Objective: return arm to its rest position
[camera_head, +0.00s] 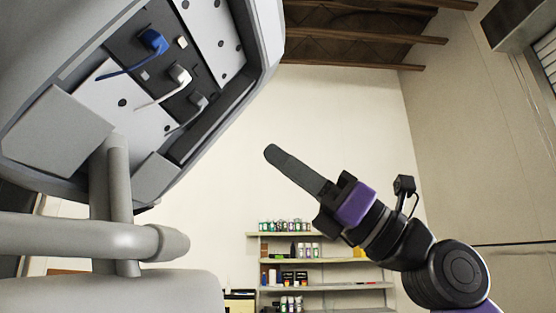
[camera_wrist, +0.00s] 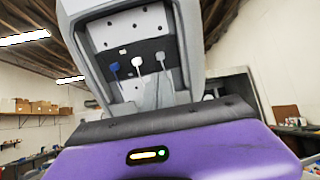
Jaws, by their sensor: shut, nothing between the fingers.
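My gripper (camera_head: 282,161) is in the middle of the head view, with its long dark fingers together and pointing up and left. It is shut and empty, in open air to the right of a large grey machine. My arm (camera_head: 430,260) comes in from the lower right and is bent. In the wrist view my gripper's purple body (camera_wrist: 180,155) fills the bottom, and the fingertips cannot be made out.
The grey machine (camera_head: 265,35) carries a panel with a blue plug (camera_head: 153,41), a white plug (camera_head: 180,75) and a grey plug (camera_head: 198,101). Shelves (camera_head: 325,286) with bottles and boxes stand behind. Bare wall shows between machine and arm.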

